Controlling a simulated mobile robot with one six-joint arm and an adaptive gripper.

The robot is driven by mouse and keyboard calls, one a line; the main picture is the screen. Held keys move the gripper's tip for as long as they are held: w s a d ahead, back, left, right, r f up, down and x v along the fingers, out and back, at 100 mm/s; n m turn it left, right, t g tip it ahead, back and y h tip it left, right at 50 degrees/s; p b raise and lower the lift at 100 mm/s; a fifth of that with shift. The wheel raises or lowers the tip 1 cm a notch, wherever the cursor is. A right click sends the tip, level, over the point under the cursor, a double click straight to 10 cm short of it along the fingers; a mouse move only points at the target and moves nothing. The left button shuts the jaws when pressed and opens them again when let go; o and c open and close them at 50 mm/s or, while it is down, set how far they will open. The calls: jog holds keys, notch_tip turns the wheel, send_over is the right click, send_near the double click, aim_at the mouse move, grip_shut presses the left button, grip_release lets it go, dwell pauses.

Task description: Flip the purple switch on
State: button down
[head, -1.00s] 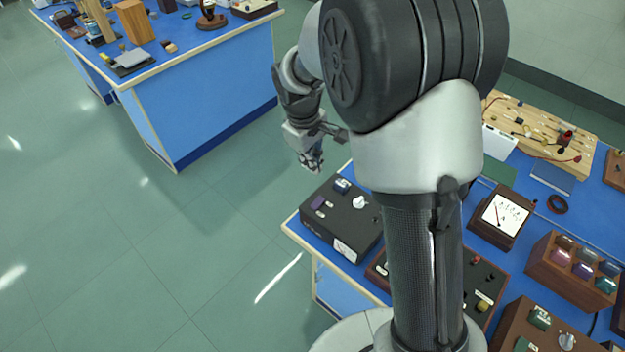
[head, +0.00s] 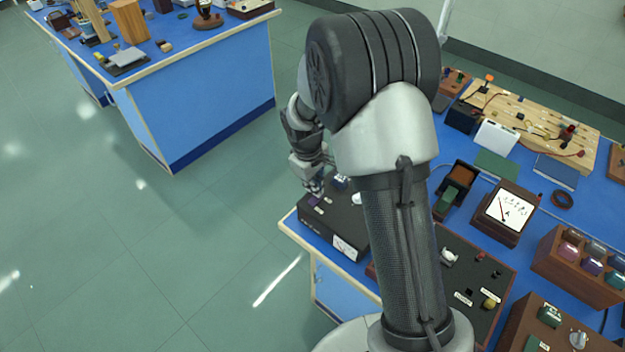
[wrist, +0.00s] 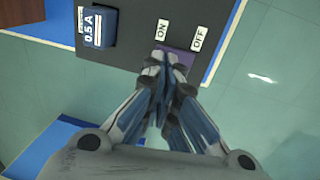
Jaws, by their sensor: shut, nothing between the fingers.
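The purple switch (wrist: 189,62) is on a black box (wrist: 130,48) between an ON label (wrist: 162,29) and an OFF label (wrist: 199,38) in the wrist view. My gripper (wrist: 171,59) is shut and empty, with its fingertips over the switch and hiding part of it. I cannot tell whether the tips touch it or which way it is tilted. In the head view the black box (head: 325,229) sits at the bench's left corner, with my gripper (head: 315,190) over the purple switch (head: 313,201).
A blue 0.5 A part (wrist: 97,27) is on the same box. A panel with knobs (head: 480,275), a meter (head: 505,214) and a wooden circuit board (head: 530,120) are to the right. Open floor (head: 220,230) lies left, before another blue bench (head: 210,95).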

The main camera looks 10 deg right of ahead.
jog(key=shift+f, duration=0.2)
jog(key=shift+w+d+f, duration=0.1)
jog(key=shift+d+f, duration=0.1)
jog(key=shift+f, duration=0.2)
jog(key=shift+a, duration=0.1)
jog(key=shift+s+a+r, duration=0.1)
jog(key=shift+s+a, duration=0.35)
jog(key=shift+a, duration=0.15)
jog(key=shift+r+p, duration=0.45)
jog(key=shift+r, duration=0.1)
notch_tip(320, 180, up, 13)
jog(key=s+a+p, duration=0.1)
jog(key=p, duration=0.4)
jog(key=shift+a, duration=0.25)
